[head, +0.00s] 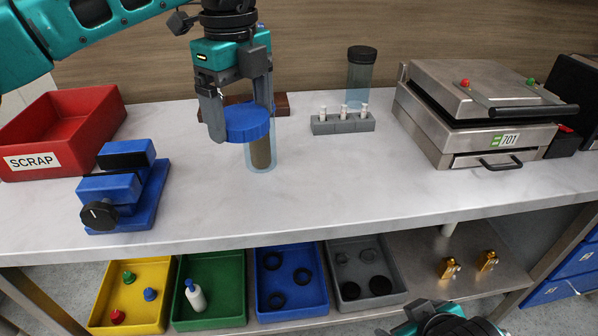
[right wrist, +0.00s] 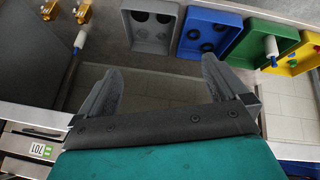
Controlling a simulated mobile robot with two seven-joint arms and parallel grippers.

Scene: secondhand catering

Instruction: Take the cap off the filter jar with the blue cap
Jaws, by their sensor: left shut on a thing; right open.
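My left gripper (head: 243,114) is shut on the blue cap (head: 248,124). The clear filter jar (head: 262,155) with a brown filling stands upright on the worktop (head: 330,185), just below and behind the cap. The cap looks larger than the jar and is shifted left of it, so it seems raised off the jar. The cap hides the jar's rim, so I cannot see the gap. My right gripper (right wrist: 160,68) is open and empty in the right wrist view. Part of it shows low in the head view.
A red scrap bin (head: 65,128) and blue clamp fixture (head: 130,185) stand left. Behind are a dark-capped jar (head: 361,75) and grey vial rack (head: 343,125). A press (head: 470,115) stands right. Coloured trays (head: 208,285) are on the lower shelf. The middle front worktop is clear.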

